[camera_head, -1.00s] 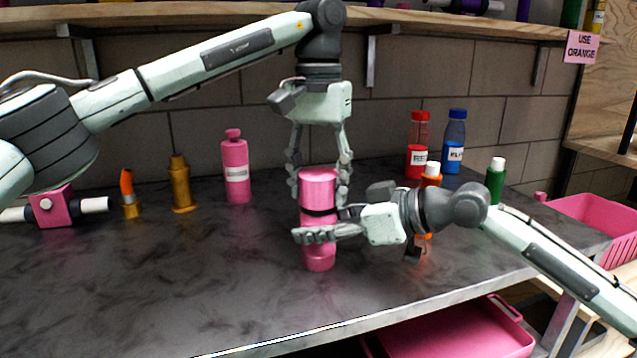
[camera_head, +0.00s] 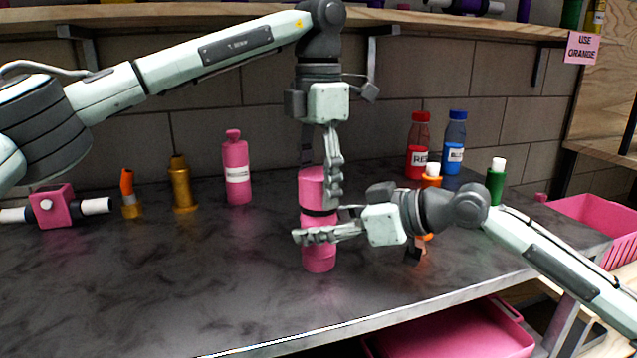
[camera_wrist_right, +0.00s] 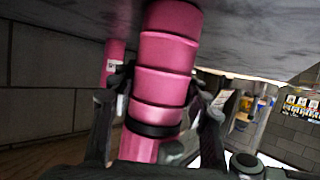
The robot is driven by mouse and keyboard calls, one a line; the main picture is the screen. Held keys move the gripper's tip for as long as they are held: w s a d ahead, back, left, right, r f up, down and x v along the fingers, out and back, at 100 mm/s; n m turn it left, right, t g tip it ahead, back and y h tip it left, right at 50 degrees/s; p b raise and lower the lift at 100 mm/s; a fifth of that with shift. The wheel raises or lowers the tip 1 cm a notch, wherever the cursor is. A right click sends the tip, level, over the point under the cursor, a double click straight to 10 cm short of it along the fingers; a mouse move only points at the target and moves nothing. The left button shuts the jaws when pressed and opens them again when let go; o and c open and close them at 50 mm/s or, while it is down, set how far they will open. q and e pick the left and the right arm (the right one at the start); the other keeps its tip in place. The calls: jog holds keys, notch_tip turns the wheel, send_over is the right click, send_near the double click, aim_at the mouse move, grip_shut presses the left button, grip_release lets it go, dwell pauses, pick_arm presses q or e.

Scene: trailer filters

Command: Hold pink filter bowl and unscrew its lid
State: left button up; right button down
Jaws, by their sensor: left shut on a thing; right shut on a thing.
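The pink filter (camera_head: 319,258) stands upright on the dark worktop, with a black ring (camera_head: 319,212) between its lower bowl and its lid (camera_head: 312,187). My right gripper (camera_head: 318,236) comes in from the right and is shut around the bowl just below the ring. In the right wrist view the pink bowl (camera_wrist_right: 165,85) lies between the two fingers. My left gripper (camera_head: 325,180) points down from above and is shut on the lid. One left finger shows in front of the lid; the other is mostly hidden behind it.
A pink bottle (camera_head: 237,172), a brass fitting (camera_head: 181,185) and an orange-tipped piece (camera_head: 129,194) stand to the left. Red (camera_head: 417,150) and blue (camera_head: 454,145) bottles and a green one (camera_head: 495,182) stand at the right. The worktop (camera_head: 150,290) is clear at front left.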

pick_arm(q)
jog(key=n, duration=0.7)
jog(key=shift+n, duration=0.4)
jog(key=n, duration=0.4)
jog(key=shift+n, duration=0.4)
pick_arm(e)
jog(key=shift+d, duration=0.1)
pick_arm(q)
jog(key=n, duration=1.2)
jog(key=shift+r, duration=0.15)
jog(key=shift+r, duration=1)
